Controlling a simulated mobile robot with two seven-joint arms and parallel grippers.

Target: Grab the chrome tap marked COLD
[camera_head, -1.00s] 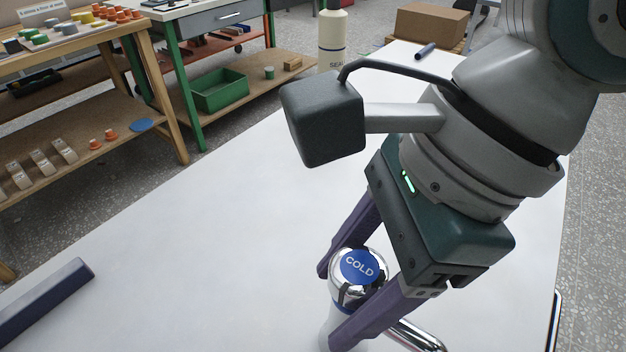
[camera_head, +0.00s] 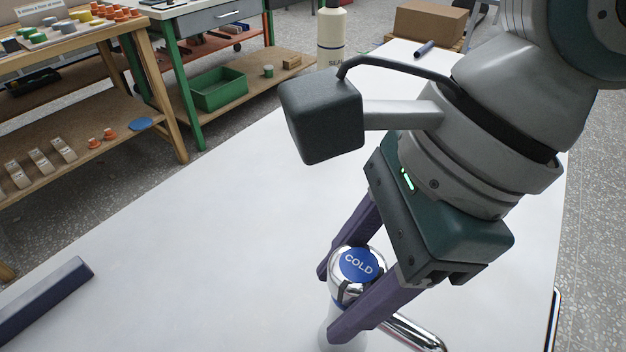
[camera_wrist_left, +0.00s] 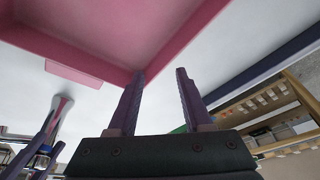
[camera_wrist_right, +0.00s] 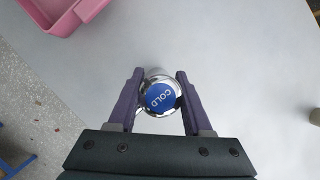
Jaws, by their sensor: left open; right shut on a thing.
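The chrome tap marked COLD (camera_head: 372,287) stands upright on the white table, with a round blue label on its top. My right gripper (camera_head: 334,300) reaches down to it from the upper right, with its purple fingers shut on the tap's two sides. In the right wrist view the tap (camera_wrist_right: 160,97) sits between the fingers (camera_wrist_right: 160,74). Its lower part is partly hidden by the near finger. My left gripper (camera_wrist_left: 160,73) is open and empty in the left wrist view, with a pink bin (camera_wrist_left: 88,70) beyond its fingertips. It is not visible in the head view.
A dark bar (camera_head: 45,301) lies at the table's left, and a cream bottle (camera_head: 331,35) stands at the far end. The white table (camera_head: 200,250) between them is largely clear. Shelved benches stand beyond.

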